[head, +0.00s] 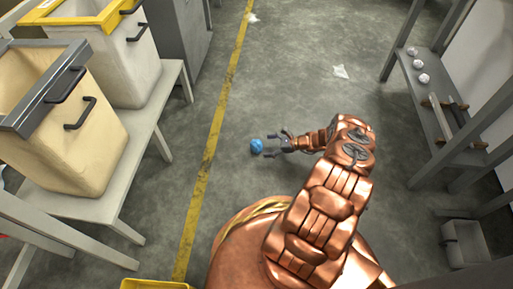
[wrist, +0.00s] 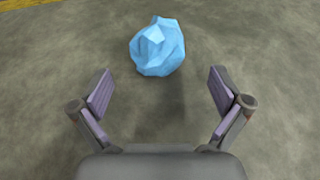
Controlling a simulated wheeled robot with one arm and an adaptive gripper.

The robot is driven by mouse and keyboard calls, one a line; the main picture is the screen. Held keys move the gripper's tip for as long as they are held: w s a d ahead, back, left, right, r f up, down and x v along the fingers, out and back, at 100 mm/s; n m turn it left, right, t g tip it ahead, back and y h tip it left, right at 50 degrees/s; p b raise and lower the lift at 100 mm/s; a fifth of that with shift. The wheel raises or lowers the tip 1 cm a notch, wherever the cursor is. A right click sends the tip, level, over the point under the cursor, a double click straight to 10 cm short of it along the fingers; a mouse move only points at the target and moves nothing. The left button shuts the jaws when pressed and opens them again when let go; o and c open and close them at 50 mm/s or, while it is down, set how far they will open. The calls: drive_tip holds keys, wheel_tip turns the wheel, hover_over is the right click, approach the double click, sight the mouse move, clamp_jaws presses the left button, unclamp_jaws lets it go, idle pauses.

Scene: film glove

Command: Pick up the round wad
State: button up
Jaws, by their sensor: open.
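The round wad (head: 256,146) is a crumpled light-blue ball on the grey concrete floor, just right of the yellow floor line. It also shows in the wrist view (wrist: 158,47), at the top middle, beyond the fingertips. My gripper (head: 270,145) reaches left, low over the floor, with its tips close to the wad. In the wrist view my gripper (wrist: 160,85) has its two purple-padded fingers spread wide with nothing between them. The wad lies ahead of the gap, roughly centred.
Two bins, one with a grey rim (head: 42,90) and one with a yellow rim (head: 80,20), stand on a bench at left. A shelf (head: 430,110) at right holds several white wads. Floor around the blue wad is clear.

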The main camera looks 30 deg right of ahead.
sight(257, 146)
drive_tip(key=shift+r+b+x, duration=0.2)
drive_tip(key=shift+b+x, duration=1.05)
drive_tip(key=shift+x, duration=1.4)
drive_tip(key=shift+a, duration=0.1)
drive_tip(key=c, duration=1.1)
drive_tip(key=shift+r, duration=0.1)
